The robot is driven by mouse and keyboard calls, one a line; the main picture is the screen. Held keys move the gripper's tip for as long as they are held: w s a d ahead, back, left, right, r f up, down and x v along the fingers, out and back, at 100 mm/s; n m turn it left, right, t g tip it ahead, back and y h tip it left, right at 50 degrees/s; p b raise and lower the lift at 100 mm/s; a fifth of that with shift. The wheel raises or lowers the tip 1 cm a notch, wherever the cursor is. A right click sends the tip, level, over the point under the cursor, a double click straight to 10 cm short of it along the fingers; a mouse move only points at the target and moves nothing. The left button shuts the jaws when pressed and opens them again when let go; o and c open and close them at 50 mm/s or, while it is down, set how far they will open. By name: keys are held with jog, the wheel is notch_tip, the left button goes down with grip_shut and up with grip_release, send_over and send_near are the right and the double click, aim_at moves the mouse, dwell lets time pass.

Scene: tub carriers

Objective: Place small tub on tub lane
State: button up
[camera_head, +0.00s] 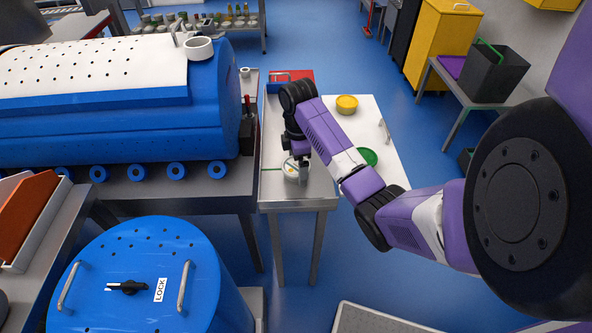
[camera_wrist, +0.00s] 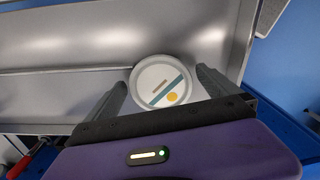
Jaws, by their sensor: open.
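The small tub (camera_wrist: 160,84) is round and white, with a teal stripe and a yellow dot on its lid. In the wrist view it sits between the two open fingers of my gripper (camera_wrist: 162,92). A gap shows on each side. In the head view the tub (camera_head: 291,171) stands on the near part of a grey metal bench (camera_head: 318,190). My gripper (camera_head: 300,172) is low over it and partly hides it. The wrist view shows a raised metal edge (camera_wrist: 60,70) running along the bench surface. I cannot tell which surface is the tub lane.
A white table (camera_head: 385,165) right of the bench carries a yellow tub (camera_head: 346,103) and a green tub (camera_head: 367,156). A large blue machine (camera_head: 150,110) stands left. A blue drum marked LOCK (camera_head: 150,265) is at the front left. Blue floor is free at the back.

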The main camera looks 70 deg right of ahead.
jog(key=shift+f, duration=0.2)
jog(key=c, duration=1.7)
jog(key=shift+r, duration=0.1)
